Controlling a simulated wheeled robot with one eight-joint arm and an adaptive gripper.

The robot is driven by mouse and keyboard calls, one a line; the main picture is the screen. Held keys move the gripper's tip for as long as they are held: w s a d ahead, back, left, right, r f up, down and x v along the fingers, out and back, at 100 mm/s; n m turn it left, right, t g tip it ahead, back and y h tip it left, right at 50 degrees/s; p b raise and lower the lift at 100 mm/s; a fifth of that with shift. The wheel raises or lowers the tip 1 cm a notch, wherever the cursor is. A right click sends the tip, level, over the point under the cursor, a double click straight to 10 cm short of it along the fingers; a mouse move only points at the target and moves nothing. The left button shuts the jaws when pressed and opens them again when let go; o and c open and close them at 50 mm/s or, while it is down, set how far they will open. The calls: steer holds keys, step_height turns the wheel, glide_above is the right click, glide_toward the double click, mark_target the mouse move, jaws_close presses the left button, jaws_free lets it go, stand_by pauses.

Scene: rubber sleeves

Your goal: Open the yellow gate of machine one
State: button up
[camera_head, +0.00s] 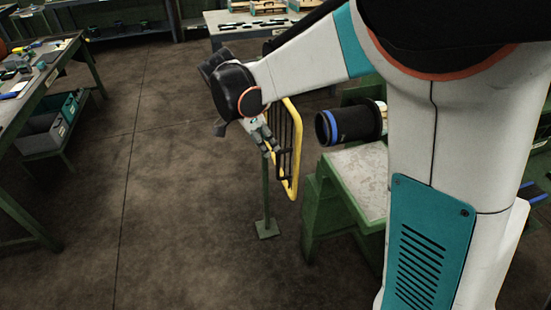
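The yellow gate (296,178) stands near the middle of the view, seen at a steep angle. It has a yellow tube frame with dark bars inside. Its upper part is partly hidden behind my arm. My gripper (270,148) is just left of the dark bars, pointing down and right. It looks very close to the gate, but I cannot tell whether it touches. The fingers are too small to tell whether they are open or shut. The green machine (345,190) with a pale worn top stands right of the gate, partly hidden by my arm.
A black cylinder (352,125) with a blue ring sticks out over the machine. A green post (265,195) with a foot plate stands below my gripper. A green workbench (50,70) with bins stands at left. The floor (180,200) between is clear.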

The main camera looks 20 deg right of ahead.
steer(key=b, duration=0.3)
glide_above(278, 176)
steer(key=f, duration=1)
steer(key=shift+w+d+f, duration=0.1)
steer(key=shift+w+f, duration=0.1)
steer(key=shift+w, duration=0.1)
jaws_close()
